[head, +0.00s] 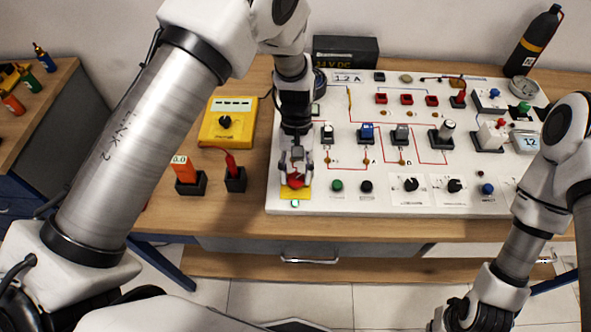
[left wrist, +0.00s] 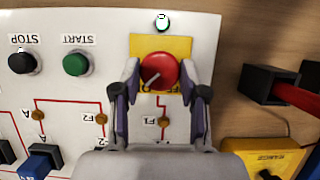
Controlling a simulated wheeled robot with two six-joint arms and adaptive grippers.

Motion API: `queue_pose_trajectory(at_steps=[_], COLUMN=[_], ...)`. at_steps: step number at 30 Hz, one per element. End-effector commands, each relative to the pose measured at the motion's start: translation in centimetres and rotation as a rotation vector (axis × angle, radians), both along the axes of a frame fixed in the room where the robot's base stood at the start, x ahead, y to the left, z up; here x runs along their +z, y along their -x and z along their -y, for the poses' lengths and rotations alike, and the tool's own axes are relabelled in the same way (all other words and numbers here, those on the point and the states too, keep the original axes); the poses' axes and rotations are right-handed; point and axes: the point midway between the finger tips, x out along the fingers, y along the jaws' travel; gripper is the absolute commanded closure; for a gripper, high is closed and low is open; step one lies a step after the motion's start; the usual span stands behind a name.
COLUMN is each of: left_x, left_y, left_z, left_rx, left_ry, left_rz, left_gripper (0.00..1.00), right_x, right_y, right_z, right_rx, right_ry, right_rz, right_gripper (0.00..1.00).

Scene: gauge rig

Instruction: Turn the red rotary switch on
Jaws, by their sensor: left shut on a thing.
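The red rotary switch (head: 295,181) sits on a yellow plate (head: 303,194) at the front left corner of the white panel. In the left wrist view the round red knob (left wrist: 158,70) shows a pale pointer line slanting toward the lower left of the picture. My left gripper (head: 296,172) is over the switch, pointing down. In the left wrist view its two fingers (left wrist: 158,88) stand either side of the knob, shut on it. A small pale lamp (left wrist: 162,21) with a greenish tint is beside the yellow plate. My right gripper is out of the picture.
Green (head: 337,186) and black (head: 366,187) push buttons are right of the switch. Several toggles and knobs fill the panel (head: 400,205). A yellow multimeter (head: 226,122), an orange block (head: 185,170) and a red probe in a black holder (head: 235,180) stand to the left.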

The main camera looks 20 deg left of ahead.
Motion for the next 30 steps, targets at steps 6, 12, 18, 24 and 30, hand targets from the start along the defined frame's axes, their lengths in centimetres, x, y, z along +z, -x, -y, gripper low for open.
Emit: queue_pose_trajectory(at_steps=[6,12,18,24,30], left_x=[-0.25,-0.24,-0.21,-0.11,0.40], left_y=[0.24,0.21,0.19,0.07,-0.21], left_z=[0.02,0.02,0.02,0.02,-0.01], left_rx=[-0.032,-0.033,-0.032,-0.031,-0.030], left_ry=[-0.001,-0.001,-0.001,-0.001,0.000], left_rz=[-0.007,-0.005,-0.004,-0.002,0.001], left_gripper=[0.92,0.92,0.39,0.33,0.33], right_x=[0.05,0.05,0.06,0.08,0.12], right_y=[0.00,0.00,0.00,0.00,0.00], right_z=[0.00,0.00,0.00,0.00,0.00], right_rx=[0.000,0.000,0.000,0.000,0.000], right_ry=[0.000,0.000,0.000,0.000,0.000], right_rz=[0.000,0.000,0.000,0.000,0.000], right_gripper=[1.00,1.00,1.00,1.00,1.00])
